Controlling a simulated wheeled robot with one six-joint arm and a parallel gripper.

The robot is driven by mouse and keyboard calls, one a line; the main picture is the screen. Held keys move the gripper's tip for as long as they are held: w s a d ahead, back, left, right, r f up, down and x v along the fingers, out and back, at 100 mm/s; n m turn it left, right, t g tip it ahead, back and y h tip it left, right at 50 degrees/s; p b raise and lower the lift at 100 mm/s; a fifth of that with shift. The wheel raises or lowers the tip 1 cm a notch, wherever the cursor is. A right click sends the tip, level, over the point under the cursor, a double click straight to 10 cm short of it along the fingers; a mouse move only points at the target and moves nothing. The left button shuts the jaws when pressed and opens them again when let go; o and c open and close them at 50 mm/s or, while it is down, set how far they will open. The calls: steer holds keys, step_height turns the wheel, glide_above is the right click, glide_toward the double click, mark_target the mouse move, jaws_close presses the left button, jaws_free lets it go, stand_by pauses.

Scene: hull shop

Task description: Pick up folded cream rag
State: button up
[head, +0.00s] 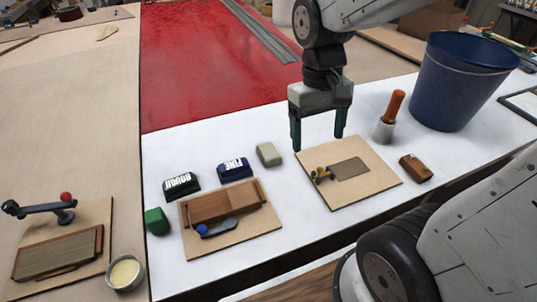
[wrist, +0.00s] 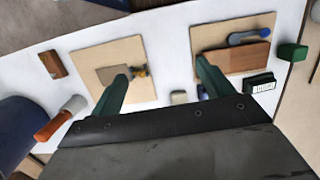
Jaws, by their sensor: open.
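A small pale cream-grey block-like piece (head: 268,154), which looks like the folded cream rag, lies on the white tabletop between the block marked FINE (head: 235,168) and the right wooden board (head: 375,183). The wrist view shows the rag (wrist: 179,97) low between the fingers, nearer the right one. My gripper (head: 318,140) is open and empty, with its green fingers pointing down. In the head view it stands to the right of the rag, near the back edge of the right board, apart from the rag.
A block marked ROUGH (head: 181,187), a green block (head: 157,221) and a board with a wooden block (head: 222,203) stand left. A red panel (head: 205,60) lies behind.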

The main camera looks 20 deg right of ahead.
glide_above(268, 150)
steer(key=s, duration=0.6)
step_height(268, 150, down, 15)
steer(key=shift+w+d+f, duration=0.25)
steer(key=shift+w+f, duration=0.65)
steer(key=shift+f, duration=0.05)
steer(key=w+t, duration=0.2)
steer(key=w, duration=0.2)
steer(key=shift+a, duration=0.1)
step_height(268, 150, down, 8)
steer(key=shift+w+r, duration=0.15)
steer(key=shift+r, duration=0.05)
steer(key=c, duration=1.1)
steer(key=shift+c, duration=0.2)
steer(key=shift+r, duration=0.1)
